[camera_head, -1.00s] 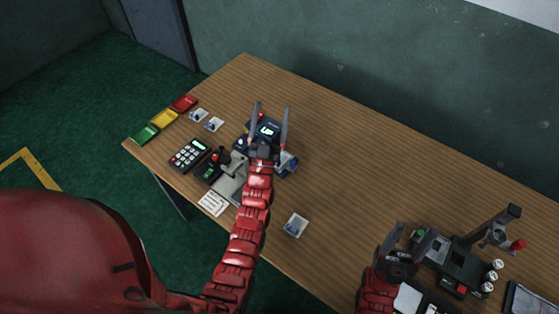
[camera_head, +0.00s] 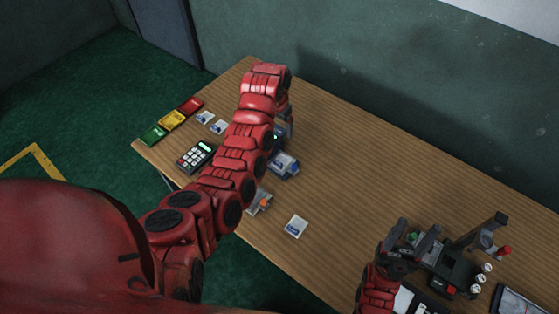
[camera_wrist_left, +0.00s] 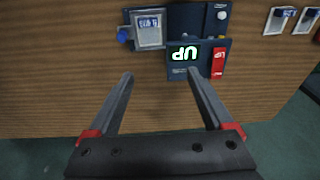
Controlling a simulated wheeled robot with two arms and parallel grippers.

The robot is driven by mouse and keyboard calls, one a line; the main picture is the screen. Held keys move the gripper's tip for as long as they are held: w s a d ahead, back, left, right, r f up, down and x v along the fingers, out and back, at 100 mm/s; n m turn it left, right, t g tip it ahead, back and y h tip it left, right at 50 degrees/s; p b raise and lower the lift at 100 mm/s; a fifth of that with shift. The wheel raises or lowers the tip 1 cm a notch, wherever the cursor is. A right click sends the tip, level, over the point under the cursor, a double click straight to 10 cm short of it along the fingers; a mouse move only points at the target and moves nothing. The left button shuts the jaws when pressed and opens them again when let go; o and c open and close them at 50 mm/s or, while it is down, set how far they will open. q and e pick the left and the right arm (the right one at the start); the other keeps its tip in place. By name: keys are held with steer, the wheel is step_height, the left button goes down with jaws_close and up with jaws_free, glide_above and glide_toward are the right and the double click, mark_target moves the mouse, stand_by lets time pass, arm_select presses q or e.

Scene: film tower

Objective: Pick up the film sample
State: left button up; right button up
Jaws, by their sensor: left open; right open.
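Several film samples, small pale squares with blue marks, lie on the wooden table. Two are at the back left, one sample (camera_head: 204,118) beside another (camera_head: 219,127); a third sample (camera_head: 296,226) lies alone near the front edge. In the left wrist view, a grey-framed sample (camera_wrist_left: 149,30) sits on the blue device (camera_wrist_left: 180,14), which has a lit screen. My left gripper (camera_wrist_left: 160,74) is open and empty, pointing at the device; its arm mostly hides it in the head view. My right gripper (camera_head: 416,233) is open beside the black machine (camera_head: 460,265).
Green, yellow and red trays (camera_head: 171,120) line the left table edge. A keypad (camera_head: 196,156) lies near them. My left arm hides the things between keypad and device. The table's back middle (camera_head: 370,150) is clear, with a green wall behind.

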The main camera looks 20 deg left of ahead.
arm_select(q)
step_height(320, 180, up, 2)
steer(key=s+g, duration=0.2)
steer(key=s, duration=0.1)
steer(key=b, duration=0.9)
glide_toward(279, 160)
steer(key=s, duration=0.3)
steer(key=shift+s+r, duration=0.1)
steer(key=shift+r, duration=0.1)
steer(key=shift+f+p, duration=0.3)
steer(key=shift+p, duration=0.5)
steer(key=shift+f, duration=0.5)
steer(key=shift+d+f+p, duration=0.15)
steer(key=shift+f+p, duration=0.25)
steer(key=shift+p, duration=0.15)
steer(key=f, duration=0.1)
steer(key=f+p, duration=0.1)
steer(key=shift+w+d+f, duration=0.3)
steer(key=shift+w+f, duration=0.05)
steer(key=shift+f, duration=0.85)
